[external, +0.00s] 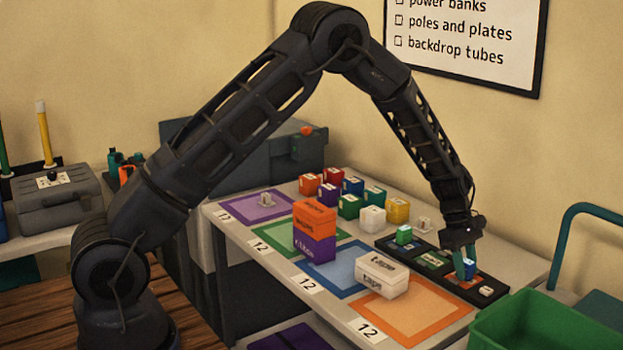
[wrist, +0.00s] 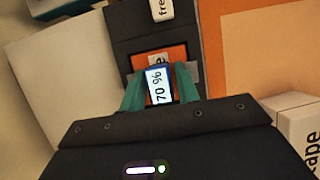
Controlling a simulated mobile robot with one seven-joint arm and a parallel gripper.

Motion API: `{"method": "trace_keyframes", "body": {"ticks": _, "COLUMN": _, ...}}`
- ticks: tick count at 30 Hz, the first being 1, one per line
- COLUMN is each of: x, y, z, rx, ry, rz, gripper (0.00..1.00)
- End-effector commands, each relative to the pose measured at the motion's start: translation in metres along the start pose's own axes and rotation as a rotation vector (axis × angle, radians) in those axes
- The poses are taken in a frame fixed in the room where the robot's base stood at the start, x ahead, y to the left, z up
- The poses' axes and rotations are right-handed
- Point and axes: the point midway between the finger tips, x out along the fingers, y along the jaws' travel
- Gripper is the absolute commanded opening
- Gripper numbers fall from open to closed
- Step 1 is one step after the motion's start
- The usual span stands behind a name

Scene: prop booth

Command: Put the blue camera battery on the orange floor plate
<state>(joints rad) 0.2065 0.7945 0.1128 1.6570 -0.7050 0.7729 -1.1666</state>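The blue camera battery (wrist: 158,85) has a white label reading "70 %". It sits between the teal fingers of my gripper (wrist: 160,75), which appear closed against its two sides. In the external view the battery (external: 470,265) is low over the orange-marked slot of the black tray; whether it rests in the slot or is just above it I cannot tell. The orange floor plate (external: 402,335) is an orange-bordered square at the table's front right, left of the tray; its edge also shows in the wrist view (wrist: 232,75).
A white "tape" box (external: 382,275) stands at the orange plate's back left corner. Stacked boxes (external: 314,230) and several coloured blocks stand farther left. A green bin (external: 550,330) is at the right.

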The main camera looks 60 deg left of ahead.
Motion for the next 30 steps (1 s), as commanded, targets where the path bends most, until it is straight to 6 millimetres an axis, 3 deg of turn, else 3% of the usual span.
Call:
{"method": "trace_keyframes", "body": {"ticks": 5, "x": -0.016, "y": 0.001, "z": 0.001, "rx": 0.000, "ry": 0.000, "rz": 0.002, "gripper": 0.31}}
{"method": "trace_keyframes", "body": {"ticks": 18, "x": -0.096, "y": 0.000, "z": 0.001, "rx": 0.000, "ry": 0.000, "rz": 0.002, "gripper": 0.31}}
{"method": "trace_keyframes", "body": {"ticks": 30, "x": -0.136, "y": -0.006, "z": 0.003, "rx": 0.027, "ry": 0.003, "rz": 0.007, "gripper": 0.31}}
